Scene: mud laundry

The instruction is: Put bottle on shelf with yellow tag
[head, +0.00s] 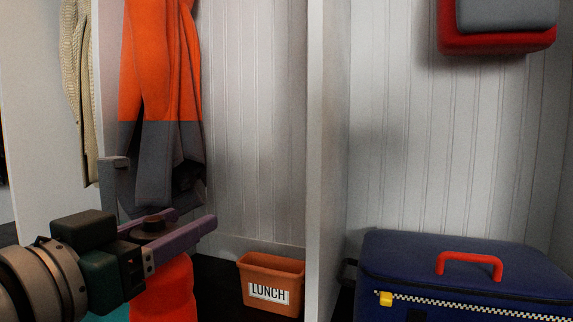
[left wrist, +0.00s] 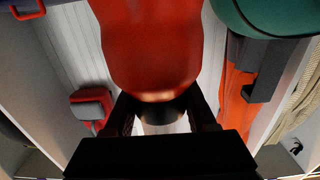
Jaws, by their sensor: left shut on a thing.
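My left gripper (head: 180,228) is in the lower left of the head view, in front of the left cubby. It is shut on a red-orange bottle (head: 165,288), which hangs below the fingers and is cut off by the bottom edge. In the left wrist view the bottle (left wrist: 150,45) fills the upper middle, with its narrow end between the two dark fingers (left wrist: 160,115). I cannot make out a yellow shelf tag. A small yellow piece (head: 386,299) shows on the front of a blue bag (head: 440,260). My right gripper is not in view.
An orange bin (head: 273,283) labelled LUNCH stands in the left cubby. A white divider (head: 327,150) separates it from the right cubby, which holds the blue bag. An orange-and-grey coat (head: 160,70) hangs behind my gripper. A red-and-grey thing (head: 495,30) is at upper right.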

